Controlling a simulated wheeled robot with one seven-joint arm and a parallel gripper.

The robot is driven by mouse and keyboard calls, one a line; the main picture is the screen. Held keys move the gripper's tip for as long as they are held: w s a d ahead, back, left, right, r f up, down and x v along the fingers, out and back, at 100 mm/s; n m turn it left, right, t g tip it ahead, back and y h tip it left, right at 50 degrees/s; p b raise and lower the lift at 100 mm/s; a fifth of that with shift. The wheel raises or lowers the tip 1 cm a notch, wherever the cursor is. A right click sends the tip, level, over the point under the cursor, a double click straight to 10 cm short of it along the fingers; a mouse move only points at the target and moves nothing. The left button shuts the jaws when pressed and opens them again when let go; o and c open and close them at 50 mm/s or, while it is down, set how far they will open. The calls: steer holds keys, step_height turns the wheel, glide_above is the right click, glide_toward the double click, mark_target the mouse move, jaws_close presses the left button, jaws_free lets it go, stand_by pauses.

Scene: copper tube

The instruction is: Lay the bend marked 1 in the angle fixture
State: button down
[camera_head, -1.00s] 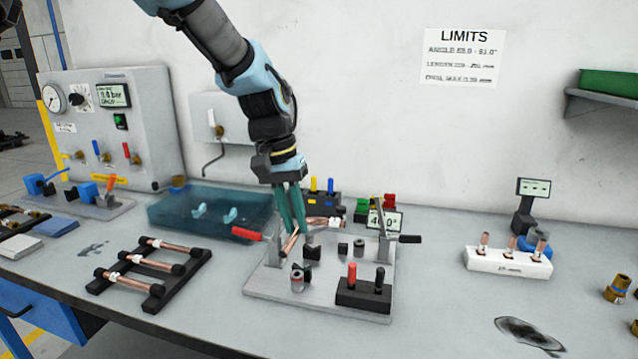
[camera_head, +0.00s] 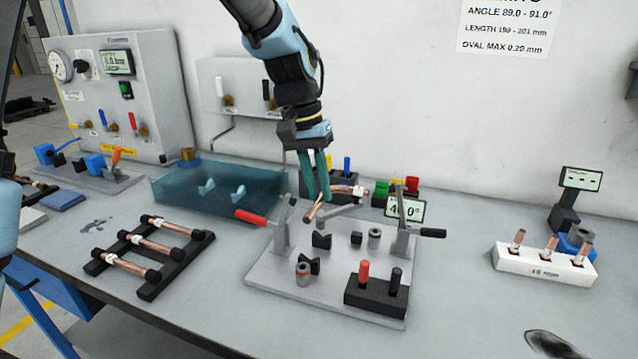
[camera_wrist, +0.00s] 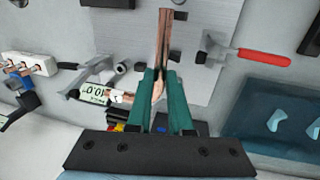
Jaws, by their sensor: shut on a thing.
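My gripper (camera_head: 315,178) is shut on a copper bend (camera_head: 316,210) and holds it above the back part of the angle fixture (camera_head: 270,282). One leg of the bend points toward the front of the bench; the other runs right and carries a white tag. In the wrist view the bend (camera_wrist: 164,50) sits between the green fingers (camera_wrist: 160,92), and its tag (camera_wrist: 122,96) is too small to read. The fixture has black V-blocks (camera_head: 321,240), grey posts, a red-handled clamp (camera_head: 252,217) and a black-handled clamp (camera_head: 432,233). The display (camera_head: 405,208) is partly hidden.
A rack with several copper tubes (camera_head: 150,241) lies left of the fixture. A blue translucent tray (camera_head: 220,190) stands behind it. A black block with red and black pins (camera_head: 376,293) is at the fixture's front right. A white holder (camera_head: 545,265) with tubes stands far right.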

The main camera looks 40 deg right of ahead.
steer(key=shift+w+a+b+x, duration=0.2)
steer(key=shift+b+x, duration=0.55)
steer(key=shift+x, duration=0.65)
steer(key=shift+w+a+b+x, duration=0.15)
steer(key=shift+w+b+x, duration=0.15)
steer(key=shift+b+x, duration=0.8)
steer(key=shift+w+a+b+x, duration=0.15)
steer(key=shift+w+b+x, duration=0.2)
steer(key=shift+x, duration=1.35)
steer(key=shift+s+a+f, duration=0.1)
steer(key=shift+f, duration=0.15)
steer(key=shift+s+a+f+b, duration=0.2)
steer(key=shift+f+b, duration=0.15)
steer(key=shift+f, duration=0.3)
steer(key=c, duration=1)
jaws_free()
steer(key=shift+w, duration=0.1)
steer(key=shift+c, duration=0.2)
steer(key=shift+o, duration=1.4)
steer(key=shift+w+r, duration=0.1)
steer(key=shift+r, duration=0.15)
steer(key=d+b+v, duration=0.1)
steer(key=v, duration=1)
steer(key=shift+a+r, duration=0.3)
steer(key=shift+r, duration=0.15)
steer(key=shift+s, duration=0.25)
